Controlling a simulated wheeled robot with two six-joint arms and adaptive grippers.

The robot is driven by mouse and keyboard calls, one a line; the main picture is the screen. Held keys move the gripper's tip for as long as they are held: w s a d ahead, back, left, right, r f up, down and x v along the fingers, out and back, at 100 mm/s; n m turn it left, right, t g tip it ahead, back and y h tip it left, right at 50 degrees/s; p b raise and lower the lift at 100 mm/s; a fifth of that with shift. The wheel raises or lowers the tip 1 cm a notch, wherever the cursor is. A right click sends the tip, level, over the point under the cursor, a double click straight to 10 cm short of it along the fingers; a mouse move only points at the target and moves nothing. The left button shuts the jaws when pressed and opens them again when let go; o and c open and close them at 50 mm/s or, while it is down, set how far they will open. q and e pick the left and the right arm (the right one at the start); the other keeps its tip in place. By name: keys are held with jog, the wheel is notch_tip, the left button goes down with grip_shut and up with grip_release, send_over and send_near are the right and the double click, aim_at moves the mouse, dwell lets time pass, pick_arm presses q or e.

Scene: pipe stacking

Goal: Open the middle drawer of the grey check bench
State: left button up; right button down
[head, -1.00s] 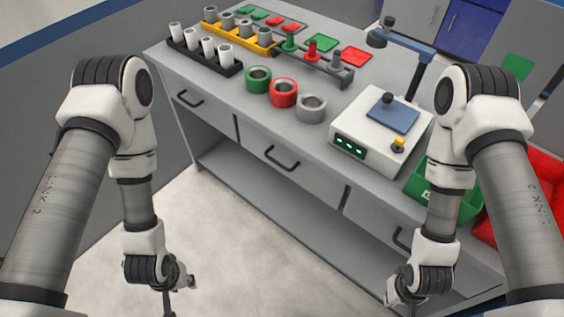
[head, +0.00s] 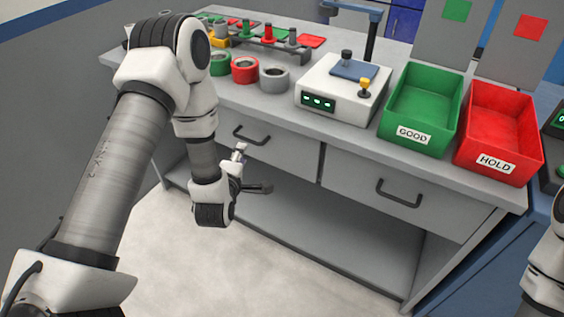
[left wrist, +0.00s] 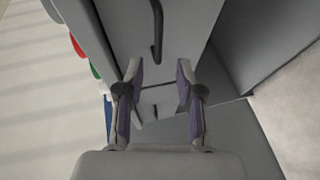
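The grey check bench (head: 330,248) fills the middle of the head view. Its middle drawer (head: 292,150) is shut, flush with the bench front, with a dark bar handle (head: 251,135). My left gripper (head: 256,170) is in front of this drawer, just below the handle in the picture and apart from it. In the left wrist view, my left gripper (left wrist: 159,75) has its two fingers spread with nothing between them. A dark handle (left wrist: 156,30) shows beyond the fingertips, probably the middle drawer's. My right gripper is out of view.
The right drawer, with its handle (head: 399,193), is shut. On the bench stand green, red (head: 245,70) and grey rings, a white device (head: 342,88), a green GOOD bin (head: 424,108) and a red HOLD bin (head: 500,130). The floor in front is clear.

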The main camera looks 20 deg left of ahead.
aim_at(247, 140)
pick_arm(q)
jog(key=shift+n, duration=0.3)
jog(key=b+x, duration=0.2)
jog(key=x, duration=0.7)
jog(key=shift+w+a, duration=0.15)
jog(key=shift+a, duration=0.05)
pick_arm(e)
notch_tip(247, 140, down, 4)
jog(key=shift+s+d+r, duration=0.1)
pick_arm(q)
grip_shut()
